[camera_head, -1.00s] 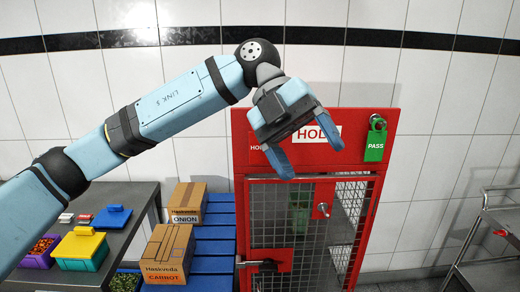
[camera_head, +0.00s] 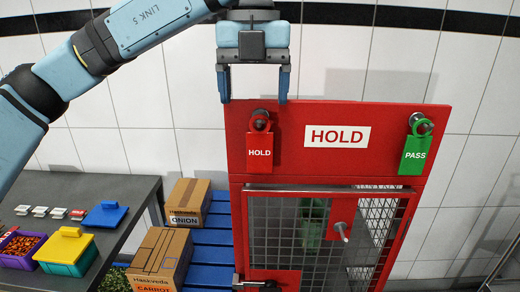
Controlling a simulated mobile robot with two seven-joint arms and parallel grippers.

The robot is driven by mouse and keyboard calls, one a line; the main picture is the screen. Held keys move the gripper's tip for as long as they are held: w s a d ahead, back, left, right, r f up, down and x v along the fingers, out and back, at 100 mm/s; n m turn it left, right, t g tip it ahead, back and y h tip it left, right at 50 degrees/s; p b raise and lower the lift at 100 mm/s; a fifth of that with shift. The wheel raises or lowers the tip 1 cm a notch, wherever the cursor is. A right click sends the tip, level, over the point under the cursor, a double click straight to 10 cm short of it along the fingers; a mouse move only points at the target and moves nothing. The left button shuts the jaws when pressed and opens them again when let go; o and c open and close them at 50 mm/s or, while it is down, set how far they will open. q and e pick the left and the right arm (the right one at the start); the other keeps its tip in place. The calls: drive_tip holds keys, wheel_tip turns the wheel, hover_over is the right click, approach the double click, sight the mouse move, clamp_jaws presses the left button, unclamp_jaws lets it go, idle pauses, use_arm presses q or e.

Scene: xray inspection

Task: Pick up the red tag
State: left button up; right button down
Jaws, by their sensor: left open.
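The red tag (camera_head: 259,151), marked HOLD, hangs by its ring from a peg at the upper left of the red cabinet front (camera_head: 330,170). My left gripper (camera_head: 254,98) is open and empty above the tag, its two fingers pointing down with a gap between them. The fingertips end a little above the tag's ring, and they look apart from it. A green tag (camera_head: 414,154), marked PASS, hangs from another peg at the cabinet's upper right. My right gripper is not in view.
Cardboard boxes (camera_head: 160,258) stand on a blue pallet (camera_head: 213,245). A grey table (camera_head: 120,190) at left holds a yellow-lidded bin (camera_head: 66,248) and a blue-lidded box (camera_head: 106,215). A metal cart (camera_head: 508,262) is at right.

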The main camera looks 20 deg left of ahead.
sight(259, 115)
use_arm(q)
drive_tip(key=shift+d+f, duration=0.1)
drive_tip(key=shift+f, duration=0.65)
drive_tip(key=f, duration=0.3)
drive_tip(key=f+p, duration=0.1)
drive_tip(key=shift+w+d+f, duration=0.15)
drive_tip(key=shift+d+f, duration=0.1)
drive_tip(key=shift+f, duration=0.1)
drive_tip(key=c, duration=1)
